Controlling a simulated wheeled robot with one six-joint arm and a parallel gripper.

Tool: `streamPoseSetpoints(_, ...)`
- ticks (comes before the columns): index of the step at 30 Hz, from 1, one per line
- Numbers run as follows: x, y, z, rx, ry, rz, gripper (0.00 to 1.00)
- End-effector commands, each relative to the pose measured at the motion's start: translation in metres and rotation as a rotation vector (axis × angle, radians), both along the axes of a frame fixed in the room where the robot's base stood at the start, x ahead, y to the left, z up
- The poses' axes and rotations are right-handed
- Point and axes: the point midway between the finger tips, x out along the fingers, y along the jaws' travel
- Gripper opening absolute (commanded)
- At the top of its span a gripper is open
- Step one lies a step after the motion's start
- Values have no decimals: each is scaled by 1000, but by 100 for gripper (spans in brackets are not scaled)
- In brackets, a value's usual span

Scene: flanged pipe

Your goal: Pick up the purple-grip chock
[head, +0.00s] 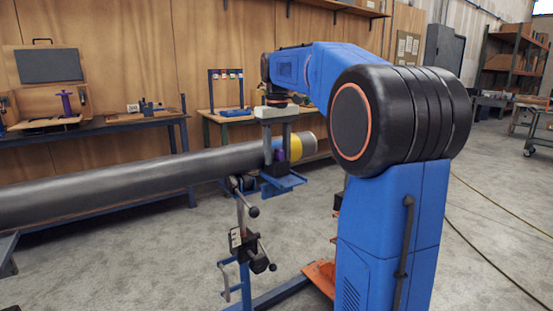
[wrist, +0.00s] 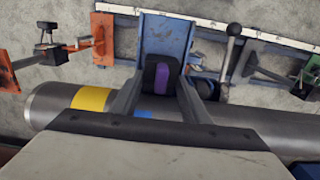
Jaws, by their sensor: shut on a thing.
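The chock is a dark block with a purple grip. In the wrist view the chock (wrist: 161,77) sits between the two fingers of my gripper (wrist: 161,85), over a blue tray (wrist: 166,33). My gripper points down and is shut on the chock. The blue tray (head: 283,187) is just below it. Whether the chock still touches the tray cannot be told. The fingers and pipe hide part of the chock.
The long grey pipe (head: 120,188) with a yellow band (head: 295,149) runs right beside the tray. A stand with lever handles (head: 241,240) stands under it. A workbench (head: 90,128) and another bench with a blue rack (head: 228,95) are behind. Grey floor is open at right.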

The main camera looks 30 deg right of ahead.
Motion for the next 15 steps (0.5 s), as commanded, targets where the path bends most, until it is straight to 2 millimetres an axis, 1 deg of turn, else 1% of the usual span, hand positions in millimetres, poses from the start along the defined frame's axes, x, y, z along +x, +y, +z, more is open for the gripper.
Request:
streamPoseSetpoints(5,-21,-1,18,-2,-3,-1,14)
streamPoseSetpoints(15,-91,-3,53,-2,-4,-1,14)
